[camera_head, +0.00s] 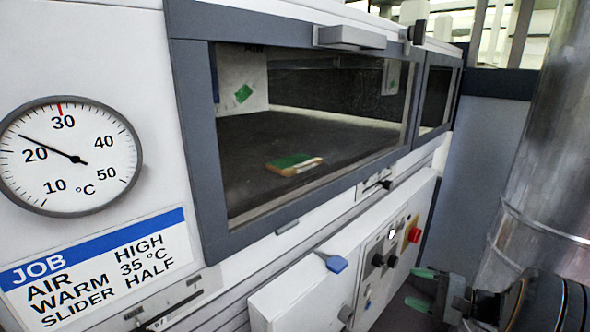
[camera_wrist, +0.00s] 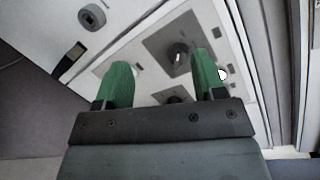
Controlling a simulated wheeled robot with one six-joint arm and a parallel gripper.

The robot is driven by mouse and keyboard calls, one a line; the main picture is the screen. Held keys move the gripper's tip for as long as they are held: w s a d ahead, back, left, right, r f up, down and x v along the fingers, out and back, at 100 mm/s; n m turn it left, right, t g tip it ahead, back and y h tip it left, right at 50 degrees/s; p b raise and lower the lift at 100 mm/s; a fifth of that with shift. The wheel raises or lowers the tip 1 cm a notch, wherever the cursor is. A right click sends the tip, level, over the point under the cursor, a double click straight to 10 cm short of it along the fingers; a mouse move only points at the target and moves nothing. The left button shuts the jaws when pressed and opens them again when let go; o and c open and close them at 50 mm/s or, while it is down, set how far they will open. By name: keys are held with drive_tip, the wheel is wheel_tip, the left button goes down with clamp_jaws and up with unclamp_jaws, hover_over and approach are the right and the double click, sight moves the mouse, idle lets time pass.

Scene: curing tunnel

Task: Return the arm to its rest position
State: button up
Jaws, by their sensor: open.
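My gripper (camera_head: 421,288) is at the lower right of the head view, beside the lower control panel (camera_head: 388,250). Its two green fingers are spread apart, with nothing between them. In the wrist view my gripper (camera_wrist: 162,66) also shows open and empty. Beyond its fingers is a light panel with a dark knob (camera_wrist: 178,54) on a grey plate; a second dark knob is partly hidden behind the gripper. I cannot tell how far the fingertips are from the panel, but no contact shows.
The curing tunnel's window (camera_head: 310,120) shows a green-topped block (camera_head: 294,164) lying inside. A round dial (camera_head: 68,157) and a job card (camera_head: 95,265) are at left.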

drive_tip(key=s+a+r+n+g+h+p, duration=0.2)
drive_tip(key=s+a+r+n+g+p, duration=0.15)
drive_tip(key=a+r+p, duration=0.3)
drive_tip(key=s+a+r+n+g+h+p, duration=0.2)
drive_tip(key=s+a+r+g+h+p, duration=0.1)
drive_tip(key=a+r+g+p, duration=0.35)
drive_tip(key=s+r+n+t+h+p, duration=0.2)
drive_tip(key=r+n+h+p, duration=0.1)
drive_tip(key=r+p, duration=0.5)
drive_tip(key=s+a+r+n+t+h+p, duration=0.1)
drive_tip(key=s+r+n+h+p, duration=0.2)
drive_tip(key=r+p, duration=0.5)
drive_tip(key=shift+a+r+n+t+h, duration=0.15)
drive_tip(key=shift+r+n+t+h, duration=0.25)
drive_tip(key=shift+r+n+h, duration=0.5)
drive_tip(key=shift+f+m, duration=0.15)
drive_tip(key=shift+m, duration=0.1)
